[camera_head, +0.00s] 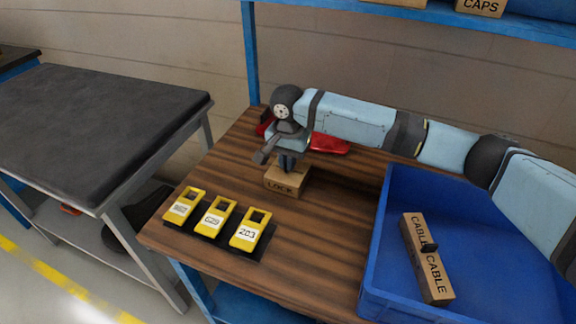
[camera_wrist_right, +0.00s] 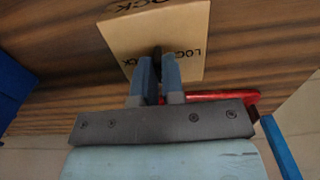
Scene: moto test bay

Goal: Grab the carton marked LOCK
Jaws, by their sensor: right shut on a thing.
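The LOCK carton (camera_head: 285,182) is a small tan box on the wooden bench, behind the yellow tags. My right gripper (camera_head: 287,163) points down at its top from above. In the right wrist view the carton (camera_wrist_right: 190,30) fills the upper middle, with LOCK lettering on its top and side. The fingers of my right gripper (camera_wrist_right: 159,60) are close together at the top of the carton, shut on a small dark part there. I cannot tell whether the carton touches the bench. My left gripper is not in view.
Several yellow numbered tags (camera_head: 215,217) lie at the front left. A red object (camera_head: 330,144) lies behind the gripper. A CAPS carton (camera_head: 481,7) stands on the blue shelf (camera_head: 400,12) above.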

